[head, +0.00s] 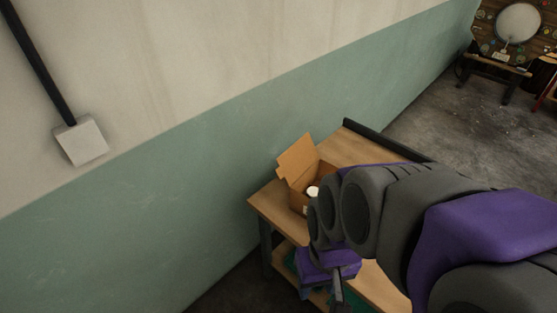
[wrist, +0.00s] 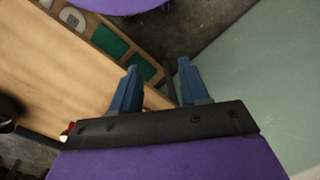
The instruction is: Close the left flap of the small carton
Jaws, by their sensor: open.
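The small carton (head: 303,188) stands on the wooden workbench (head: 269,205) in the head view. One flap (head: 297,158) stands up and leans outward at its back left. A white round item (head: 312,191) shows in its opening. My arm hides the carton's right side, so the other flaps cannot be made out. My gripper (head: 337,290) is in front of the carton and lower in the picture, apart from it. In the wrist view my gripper (wrist: 157,80) has its two blue fingers spread, with nothing between them, near the bench edge. The carton is not visible in the wrist view.
The green and cream wall (head: 130,230) runs close behind the bench. A dark raised rail (head: 385,140) edges the bench's far end. Green trays (wrist: 108,40) show beside the bench top in the wrist view. Open floor (head: 430,120) lies beyond.

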